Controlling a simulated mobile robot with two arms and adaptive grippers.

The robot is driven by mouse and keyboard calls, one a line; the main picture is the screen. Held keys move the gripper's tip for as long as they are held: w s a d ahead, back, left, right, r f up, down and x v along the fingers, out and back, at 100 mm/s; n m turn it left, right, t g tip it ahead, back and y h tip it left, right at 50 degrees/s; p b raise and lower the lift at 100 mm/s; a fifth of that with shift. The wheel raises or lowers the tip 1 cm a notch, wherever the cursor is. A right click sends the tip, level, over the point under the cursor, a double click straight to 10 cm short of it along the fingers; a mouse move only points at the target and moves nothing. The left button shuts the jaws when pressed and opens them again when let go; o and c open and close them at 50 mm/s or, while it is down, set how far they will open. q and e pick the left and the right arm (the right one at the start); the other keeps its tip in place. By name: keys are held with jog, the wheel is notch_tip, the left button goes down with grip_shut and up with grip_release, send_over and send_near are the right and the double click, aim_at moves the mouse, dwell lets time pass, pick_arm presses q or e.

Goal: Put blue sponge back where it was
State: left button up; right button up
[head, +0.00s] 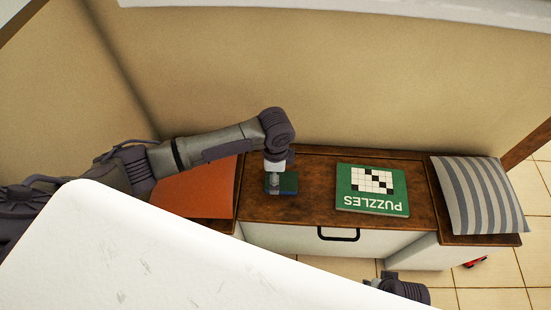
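My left arm reaches in from the left, and its gripper (274,186) points down at the wooden bench top. A small dark blue-green block (288,184), which looks like the sponge, is right at the fingertips, on or just above the wood. The wrist and fingers hide part of it. I cannot tell whether the fingers are closed on it. Of my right arm only a dark link shows at the bottom right; its gripper is out of sight.
The brown bench top (316,198) also carries an orange cushion (205,190) at left, a green PUZZLES book (371,202) right of the block, and a striped cushion (478,195) at far right. A white drawer front with a black handle (338,235) is below. A wall stands behind.

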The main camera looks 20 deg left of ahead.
pick_arm(q)
notch_tip(320, 180, up, 9)
jog(key=p, duration=0.2)
pick_arm(e)
jog(key=s+f, duration=0.3)
jog(key=f, duration=0.5)
jog(key=shift+s+d+g, duration=0.2)
jog(key=shift+g, duration=0.1)
